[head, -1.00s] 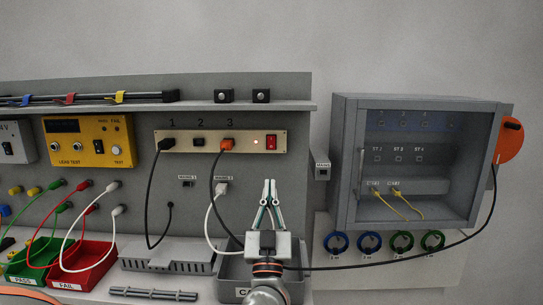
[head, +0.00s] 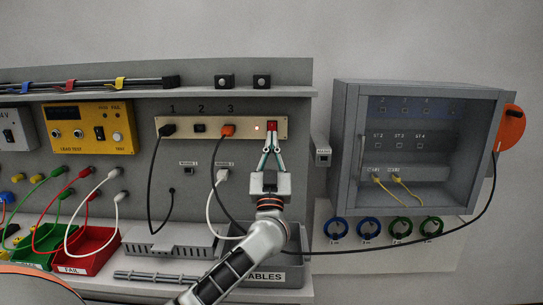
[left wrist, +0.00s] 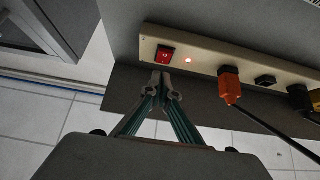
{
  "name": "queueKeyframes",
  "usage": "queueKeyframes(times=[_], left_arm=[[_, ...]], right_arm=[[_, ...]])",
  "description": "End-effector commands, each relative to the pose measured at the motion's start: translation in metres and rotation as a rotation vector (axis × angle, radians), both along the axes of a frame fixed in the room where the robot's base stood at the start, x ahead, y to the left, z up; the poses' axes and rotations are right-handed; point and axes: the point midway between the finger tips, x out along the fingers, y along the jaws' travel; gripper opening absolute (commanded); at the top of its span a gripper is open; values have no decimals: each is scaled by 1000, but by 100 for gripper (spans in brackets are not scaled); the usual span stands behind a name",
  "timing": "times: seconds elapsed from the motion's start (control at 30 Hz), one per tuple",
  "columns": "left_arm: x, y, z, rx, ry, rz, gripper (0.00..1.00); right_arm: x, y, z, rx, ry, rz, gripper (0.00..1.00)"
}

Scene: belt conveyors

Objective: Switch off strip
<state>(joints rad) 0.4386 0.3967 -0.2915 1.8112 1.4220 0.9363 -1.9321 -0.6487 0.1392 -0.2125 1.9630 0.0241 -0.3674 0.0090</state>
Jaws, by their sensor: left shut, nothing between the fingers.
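The beige power strip (head: 215,139) is fixed to the grey back panel. Its red rocker switch (head: 272,126) is at the right end, and a small light (head: 257,127) beside it is lit. A black plug sits at outlet 1 and an orange plug (head: 228,131) at outlet 3. My left gripper (head: 272,142) is shut and empty, fingertips pointing up just below the switch. In the left wrist view the switch (left wrist: 165,54) shows just beyond the fingertips (left wrist: 162,82); I cannot tell whether they touch it. My right gripper is not in view.
A black cable and a white cable (head: 209,207) hang left of my left arm. A grey bin (head: 292,275) stands below the gripper. A grey cabinet (head: 345,150) is to the right. A shelf (head: 200,97) runs above the strip.

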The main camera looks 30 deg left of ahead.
Motion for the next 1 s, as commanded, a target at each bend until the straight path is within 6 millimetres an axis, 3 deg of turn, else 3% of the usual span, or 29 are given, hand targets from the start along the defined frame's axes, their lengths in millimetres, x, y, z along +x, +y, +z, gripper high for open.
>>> queueKeyframes(times=[0.23,0.63,1.0], left_arm=[[21,12,-7,1,3,0,0],[23,14,-6,0,2,0,0],[26,22,3,17,-59,17,0]], right_arm=[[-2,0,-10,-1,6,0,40],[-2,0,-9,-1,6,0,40],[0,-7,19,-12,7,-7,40]])
